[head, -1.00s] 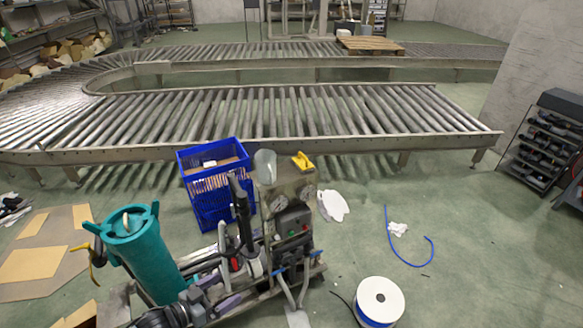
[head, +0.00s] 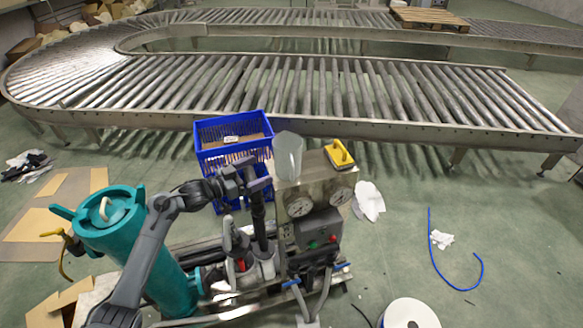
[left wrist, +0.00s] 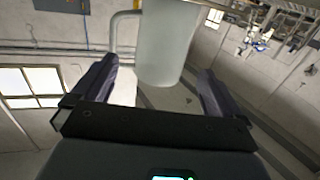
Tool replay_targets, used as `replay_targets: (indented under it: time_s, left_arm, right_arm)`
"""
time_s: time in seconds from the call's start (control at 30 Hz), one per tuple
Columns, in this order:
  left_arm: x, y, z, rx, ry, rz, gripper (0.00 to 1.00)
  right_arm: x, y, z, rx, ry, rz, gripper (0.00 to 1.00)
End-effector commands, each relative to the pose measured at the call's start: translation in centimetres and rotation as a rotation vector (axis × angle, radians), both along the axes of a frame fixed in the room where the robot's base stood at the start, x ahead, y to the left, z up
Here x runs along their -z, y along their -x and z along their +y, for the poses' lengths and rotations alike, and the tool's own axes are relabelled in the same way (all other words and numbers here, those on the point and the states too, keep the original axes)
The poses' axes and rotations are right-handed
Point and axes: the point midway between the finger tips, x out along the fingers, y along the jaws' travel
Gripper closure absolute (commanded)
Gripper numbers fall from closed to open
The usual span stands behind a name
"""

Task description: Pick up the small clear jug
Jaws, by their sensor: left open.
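The small clear jug (head: 288,157) stands upright on top of a steel box with gauges (head: 310,165). It also shows large and frosted in the left wrist view (left wrist: 166,45), with its handle on the left of it. My left gripper (head: 262,174) is open and empty, just left of the jug in the head view. In the left wrist view the two fingers (left wrist: 158,68) point toward the jug, which appears in the gap between them. I cannot tell whether the fingertips reach past its near side. My right gripper is not in view.
A yellow item (head: 340,155) sits on the box right of the jug. A blue crate (head: 234,130) stands behind my left gripper. A teal cylinder (head: 120,225) stands at the left. A roller conveyor (head: 330,128) runs behind. Floor at the right is mostly open.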

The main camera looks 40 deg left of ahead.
Motion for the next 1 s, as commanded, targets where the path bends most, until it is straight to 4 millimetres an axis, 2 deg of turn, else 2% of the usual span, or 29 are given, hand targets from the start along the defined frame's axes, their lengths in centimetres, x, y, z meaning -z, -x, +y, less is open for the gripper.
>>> replay_targets:
  time_s: [0.03,0.1,0.4,0.73,1.0]
  left_arm:
    - [0.0,-0.4,0.0,-0.001,-0.003,-0.013,0.00]
    - [-0.3,-1.0,-0.1,-0.001,-0.002,-0.022,0.00]
    - [-0.5,-4.6,-1.4,0.000,-0.001,-0.025,0.00]
    - [-0.5,-6.6,-2.2,0.000,-0.001,-0.025,0.00]
    - [-0.4,-9.8,-3.2,-0.001,-0.001,-0.025,0.00]
  right_arm:
    - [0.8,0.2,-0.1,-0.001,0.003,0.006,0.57]
    - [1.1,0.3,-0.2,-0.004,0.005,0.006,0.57]
    - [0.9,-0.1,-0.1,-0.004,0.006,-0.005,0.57]
    - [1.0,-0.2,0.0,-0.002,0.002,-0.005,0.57]
    - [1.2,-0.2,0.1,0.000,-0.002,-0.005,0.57]
